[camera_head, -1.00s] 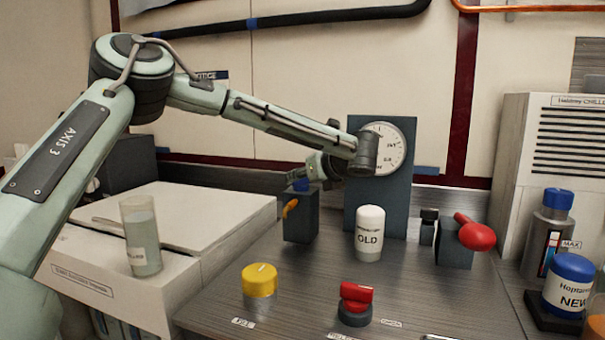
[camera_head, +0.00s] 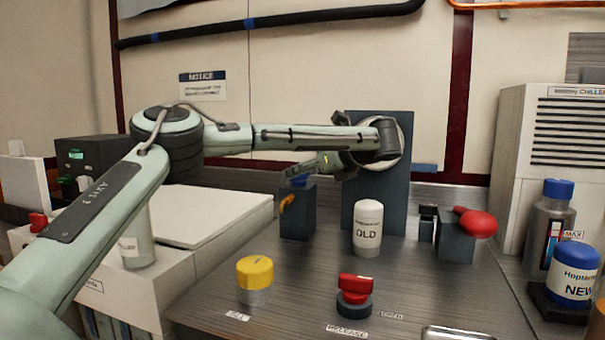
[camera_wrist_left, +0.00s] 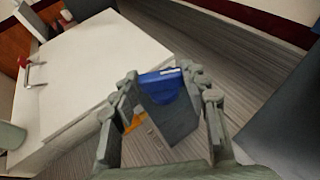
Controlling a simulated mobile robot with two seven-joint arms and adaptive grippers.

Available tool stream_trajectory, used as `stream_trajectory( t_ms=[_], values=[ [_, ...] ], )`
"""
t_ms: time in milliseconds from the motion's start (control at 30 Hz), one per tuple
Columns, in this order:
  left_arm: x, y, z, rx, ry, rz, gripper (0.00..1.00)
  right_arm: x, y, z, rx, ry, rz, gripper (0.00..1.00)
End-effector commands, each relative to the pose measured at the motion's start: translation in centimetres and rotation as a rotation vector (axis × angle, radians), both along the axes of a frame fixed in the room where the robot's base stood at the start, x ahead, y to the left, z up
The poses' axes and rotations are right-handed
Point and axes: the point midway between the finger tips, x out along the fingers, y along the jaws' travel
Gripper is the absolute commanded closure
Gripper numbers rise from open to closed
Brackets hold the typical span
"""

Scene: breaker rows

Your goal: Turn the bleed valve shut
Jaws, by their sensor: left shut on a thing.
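A dark block (camera_head: 297,213) stands at the back of the bench, with a blue knob (camera_head: 298,181) on top and an orange lever (camera_head: 287,203) on its front. My left gripper (camera_head: 306,171) is at the blue knob from above. In the left wrist view its fingertips (camera_wrist_left: 160,73) lie on either side of the blue knob (camera_wrist_left: 162,88), shut on it. The dark block (camera_wrist_left: 172,118) shows below. I cannot read a label naming the bleed valve. My right gripper is not in view.
A gauge panel (camera_head: 375,190) stands behind my wrist. A white OLD canister (camera_head: 368,228), a yellow knob (camera_head: 255,272), a red RELEASE knob (camera_head: 355,290) and a red-handled block (camera_head: 457,240) surround open bench. A pale box (camera_head: 205,215) is left.

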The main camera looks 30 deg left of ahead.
Motion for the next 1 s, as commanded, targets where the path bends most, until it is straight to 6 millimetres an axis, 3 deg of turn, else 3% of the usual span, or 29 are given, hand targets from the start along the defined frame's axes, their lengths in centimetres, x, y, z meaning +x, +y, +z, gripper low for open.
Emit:
stream_trajectory(
  t_ms=[67,100,267,633,1000],
  values=[
    [-0.1,0.1,0.0,0.002,0.001,0.002,0.84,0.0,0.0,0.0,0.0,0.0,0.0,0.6],
    [0.0,0.1,0.1,0.002,0.001,0.002,0.54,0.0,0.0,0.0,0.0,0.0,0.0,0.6],
    [0.0,0.1,0.1,0.002,0.0,0.002,0.35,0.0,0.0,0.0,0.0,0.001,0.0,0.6],
    [0.0,0.0,0.3,0.002,-0.001,-0.007,0.34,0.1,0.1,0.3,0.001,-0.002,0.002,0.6],
    [-0.3,0.1,0.9,0.006,-0.003,-0.163,0.34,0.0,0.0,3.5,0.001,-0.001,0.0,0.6]
  ],
)
